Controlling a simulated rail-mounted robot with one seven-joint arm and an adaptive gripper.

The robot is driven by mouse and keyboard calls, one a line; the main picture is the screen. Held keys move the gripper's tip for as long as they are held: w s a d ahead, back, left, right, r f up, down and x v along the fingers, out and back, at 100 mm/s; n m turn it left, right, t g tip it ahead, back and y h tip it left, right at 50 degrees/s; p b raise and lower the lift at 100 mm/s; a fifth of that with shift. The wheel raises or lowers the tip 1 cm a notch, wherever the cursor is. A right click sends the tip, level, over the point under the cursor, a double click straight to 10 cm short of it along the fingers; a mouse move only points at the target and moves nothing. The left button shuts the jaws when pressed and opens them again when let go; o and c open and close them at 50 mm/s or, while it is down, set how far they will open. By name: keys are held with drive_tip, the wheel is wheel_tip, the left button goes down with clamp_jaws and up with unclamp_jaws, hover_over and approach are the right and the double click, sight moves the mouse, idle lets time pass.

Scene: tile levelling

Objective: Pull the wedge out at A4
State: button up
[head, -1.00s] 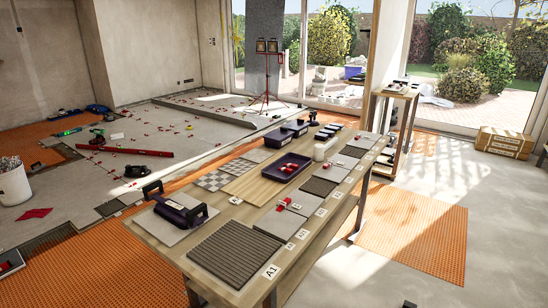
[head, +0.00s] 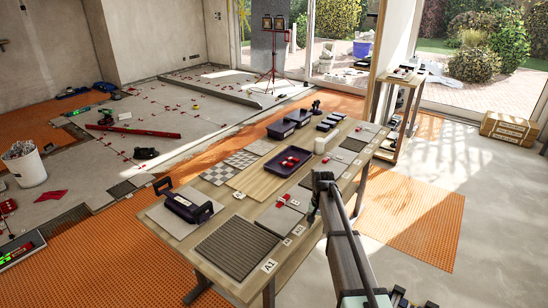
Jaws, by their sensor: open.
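On the workbench (head: 216,273), a grey tile joint carries small red-and-white levelling pieces (head: 284,199), near the middle of its right side. Tags run along that edge; the A1 tag (head: 269,265) at the near corner is readable, and those farther back are too small to read surely. I cannot tell which piece is the A4 wedge. My arm rises from the bottom edge and covers part of the bench's right edge. What looks like my gripper (head: 411,298) shows partly at the bottom edge, open and empty, well away from the red pieces.
A dark ribbed tile (head: 237,247) lies at the near end. A purple handled tool (head: 186,208) sits to its left.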

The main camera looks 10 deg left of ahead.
drive_tip(key=w+a+r, duration=0.7)
drive_tip(key=w+r, duration=0.1)
drive_tip(key=w, duration=0.1)
wheel_tip(320, 180, up, 9)
drive_tip(key=m, duration=0.2)
hover_over(285, 197)
wheel_tip(285, 197, down, 17)
drive_tip(key=p, duration=0.4)
drive_tip(key=shift+d, duration=0.1)
clamp_jaws()
